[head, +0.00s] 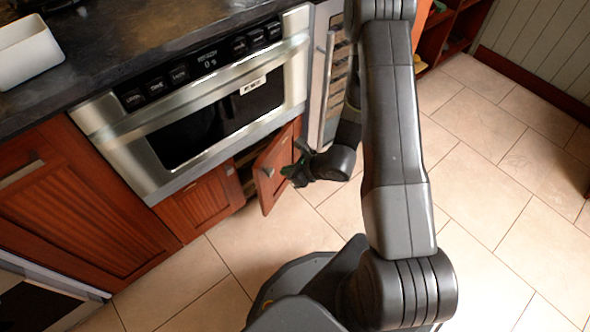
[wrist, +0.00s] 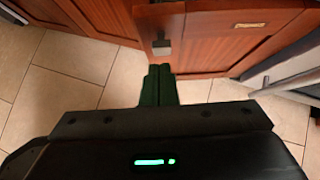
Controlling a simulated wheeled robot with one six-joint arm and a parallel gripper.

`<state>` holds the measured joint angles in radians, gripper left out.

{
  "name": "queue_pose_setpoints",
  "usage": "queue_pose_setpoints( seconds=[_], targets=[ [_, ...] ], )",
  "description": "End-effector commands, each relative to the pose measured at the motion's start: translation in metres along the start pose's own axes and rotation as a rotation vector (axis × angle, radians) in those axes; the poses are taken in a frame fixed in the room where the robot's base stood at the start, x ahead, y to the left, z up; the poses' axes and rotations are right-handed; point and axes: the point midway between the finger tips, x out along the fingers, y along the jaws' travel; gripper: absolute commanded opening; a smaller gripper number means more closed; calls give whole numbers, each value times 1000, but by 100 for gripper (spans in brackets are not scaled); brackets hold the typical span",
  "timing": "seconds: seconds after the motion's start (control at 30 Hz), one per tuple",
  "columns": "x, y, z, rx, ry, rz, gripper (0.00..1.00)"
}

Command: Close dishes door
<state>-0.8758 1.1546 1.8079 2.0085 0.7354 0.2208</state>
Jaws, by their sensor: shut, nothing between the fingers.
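The open cabinet door (head: 275,167) is a reddish wooden panel below the microwave drawer. It stands swung out from the cabinet, with a dark gap behind it. In the wrist view, the dark green fingers (wrist: 158,86) are together, just below the square knob (wrist: 161,47) on a wooden panel (wrist: 185,30). I cannot tell whether the fingertips touch the wood.
A stainless microwave drawer (head: 218,112) sits above, under a dark counter (head: 120,40) with a white container (head: 25,50). A closed wooden door (head: 200,205) is left of the open one. A glass-fronted appliance (head: 328,75) stands right. Tiled floor (head: 500,180) is clear.

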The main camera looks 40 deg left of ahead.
Motion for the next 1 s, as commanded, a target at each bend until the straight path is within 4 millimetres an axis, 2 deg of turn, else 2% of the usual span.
queue_pose_setpoints(
  seconds=[0.03,0.13,0.33,0.53,0.87,1.0],
  targets=[
    [13,1,-2,-2,1,4,0],
    [34,1,-2,-2,2,3,0],
    [55,0,18,-4,0,1,0],
    [65,0,27,-1,0,1,0],
    [66,0,27,0,1,0,0],
    [75,1,34,-3,1,1,0]
  ],
)
